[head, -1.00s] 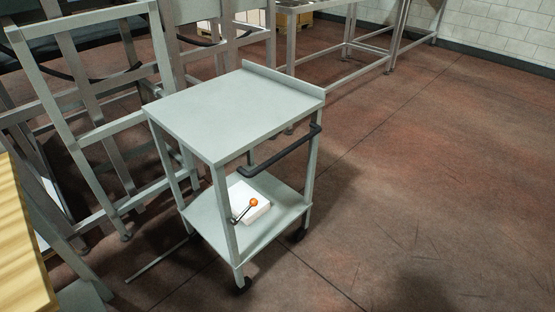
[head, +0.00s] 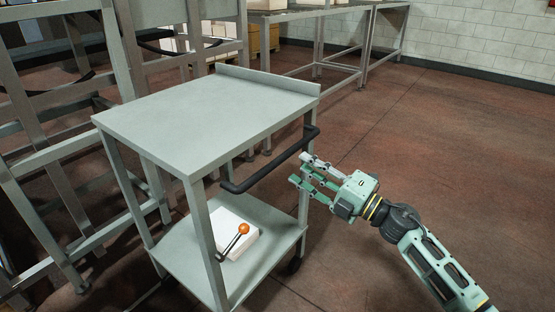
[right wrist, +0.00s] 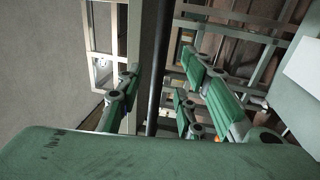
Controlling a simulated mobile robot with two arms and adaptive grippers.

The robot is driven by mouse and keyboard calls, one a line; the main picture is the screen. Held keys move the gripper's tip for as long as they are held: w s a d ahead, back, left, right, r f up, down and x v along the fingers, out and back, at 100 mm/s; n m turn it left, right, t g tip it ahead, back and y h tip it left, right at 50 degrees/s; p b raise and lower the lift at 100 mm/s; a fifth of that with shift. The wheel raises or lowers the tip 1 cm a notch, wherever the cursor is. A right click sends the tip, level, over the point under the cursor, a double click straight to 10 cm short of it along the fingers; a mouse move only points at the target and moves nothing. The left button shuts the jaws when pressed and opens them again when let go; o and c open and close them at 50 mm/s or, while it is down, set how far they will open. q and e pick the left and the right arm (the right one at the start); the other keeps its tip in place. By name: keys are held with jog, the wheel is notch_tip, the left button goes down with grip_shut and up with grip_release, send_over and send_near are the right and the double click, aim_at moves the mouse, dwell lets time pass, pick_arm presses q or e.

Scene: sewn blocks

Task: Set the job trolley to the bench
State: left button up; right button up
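The job trolley (head: 200,118) is grey-green with a flat top, a raised back lip and a lower shelf (head: 262,248). A black handle bar (head: 262,168) runs along its right side. In the right wrist view the dark bar (right wrist: 158,70) shows between the spread fingers, without a visible grip. My left gripper is not in view. Which bench is meant is unclear; a steel one (head: 330,68) stands behind.
A white block (head: 232,222) lies on the lower shelf. Steel frames (head: 62,150) stand close along the trolley's left. A wooden crate (head: 264,36) and a white brick wall (head: 490,40) are at the back. The red-brown floor to the right is clear.

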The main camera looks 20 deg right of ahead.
aim_at(285, 155)
jog(key=x, duration=0.7)
jog(key=shift+w, duration=0.1)
jog(key=shift+c, duration=0.3)
grip_shut()
